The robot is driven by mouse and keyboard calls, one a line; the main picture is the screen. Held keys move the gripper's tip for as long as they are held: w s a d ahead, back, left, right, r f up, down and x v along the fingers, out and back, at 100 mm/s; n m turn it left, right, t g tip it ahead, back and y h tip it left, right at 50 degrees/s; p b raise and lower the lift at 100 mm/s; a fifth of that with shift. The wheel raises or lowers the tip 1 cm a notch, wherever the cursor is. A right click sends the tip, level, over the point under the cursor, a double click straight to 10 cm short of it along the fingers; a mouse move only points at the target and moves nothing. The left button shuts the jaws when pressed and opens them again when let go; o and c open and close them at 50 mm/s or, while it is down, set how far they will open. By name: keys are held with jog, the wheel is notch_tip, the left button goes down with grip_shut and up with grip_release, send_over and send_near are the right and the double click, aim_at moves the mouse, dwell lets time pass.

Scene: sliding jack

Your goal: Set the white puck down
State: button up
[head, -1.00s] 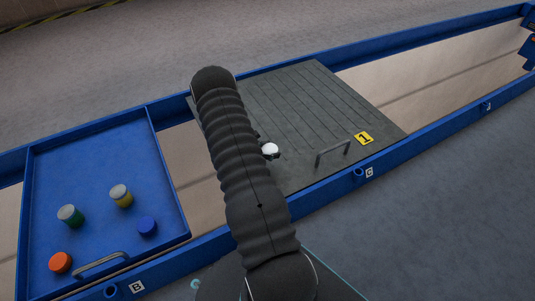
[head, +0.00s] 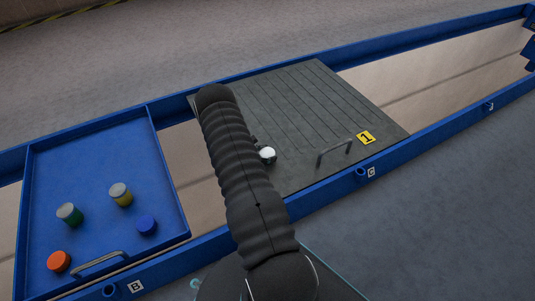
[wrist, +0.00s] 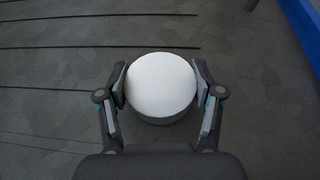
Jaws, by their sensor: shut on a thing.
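The white puck (wrist: 161,86) is between the two fingers of my gripper (wrist: 161,90) in the wrist view, with a finger pressed on each side. It has a white top and a darker lower side. In the head view the puck (head: 267,155) shows just right of my dark arm, over the grey ribbed plate (head: 300,100) marked 1. My gripper is mostly hidden behind the arm there. I cannot tell whether the puck touches the plate.
The plate has a handle (head: 334,152). Blue rails (head: 440,133) border the track. Much of the plate is bare.

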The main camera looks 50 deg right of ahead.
jog(key=shift+f, duration=0.1)
jog(key=o, duration=1.2)
jog(key=shift+o, duration=0.2)
